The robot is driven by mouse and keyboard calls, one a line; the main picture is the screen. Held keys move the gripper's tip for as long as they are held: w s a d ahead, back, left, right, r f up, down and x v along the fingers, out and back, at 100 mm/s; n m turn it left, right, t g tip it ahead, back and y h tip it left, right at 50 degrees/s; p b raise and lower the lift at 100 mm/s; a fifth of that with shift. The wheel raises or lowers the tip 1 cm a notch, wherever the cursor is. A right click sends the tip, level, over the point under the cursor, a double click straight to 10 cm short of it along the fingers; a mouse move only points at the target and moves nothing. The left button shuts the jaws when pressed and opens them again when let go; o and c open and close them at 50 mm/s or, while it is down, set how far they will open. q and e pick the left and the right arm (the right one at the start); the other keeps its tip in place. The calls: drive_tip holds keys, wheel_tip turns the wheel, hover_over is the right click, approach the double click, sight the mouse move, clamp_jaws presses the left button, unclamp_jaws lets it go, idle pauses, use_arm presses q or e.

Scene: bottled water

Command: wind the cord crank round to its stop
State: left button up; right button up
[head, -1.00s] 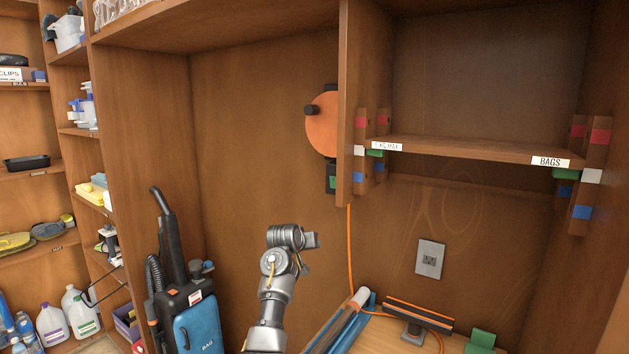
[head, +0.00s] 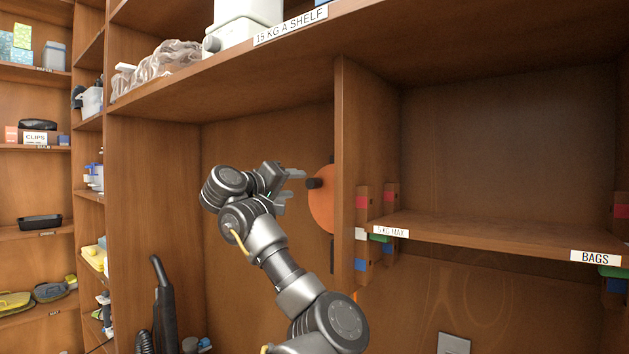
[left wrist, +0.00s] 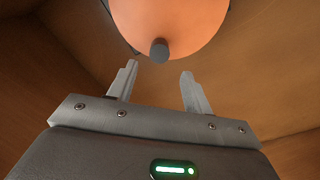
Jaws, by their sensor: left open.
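The cord crank is an orange disc (head: 322,209) on the side of the wooden upright, partly hidden behind the upright's front edge. Its dark knob (head: 314,183) sticks out to the left near the disc's upper left. My left gripper (head: 288,186) is open and empty, just left of the knob. In the left wrist view the orange disc (left wrist: 170,20) fills the top, and the knob (left wrist: 159,50) lies ahead of and between the open fingertips (left wrist: 159,72), apart from both. My right gripper is not in view.
A shelf (head: 470,235) labelled for bags juts out to the right of the upright. Above, a long shelf holds plastic wrapping (head: 160,66) and a white container (head: 240,20). A dark vacuum handle (head: 163,305) stands at the lower left. The back panel left of the disc is bare.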

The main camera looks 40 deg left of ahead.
sight(310, 182)
use_arm(q)
drive_tip(key=w+p, duration=0.4)
drive_tip(key=w, duration=0.3)
drive_tip(key=shift+w+r, duration=0.15)
drive_tip(key=shift+w, duration=0.2)
drive_tip(key=shift+w+f, duration=0.2)
drive_tip(key=shift+w, duration=0.35)
clamp_jaws()
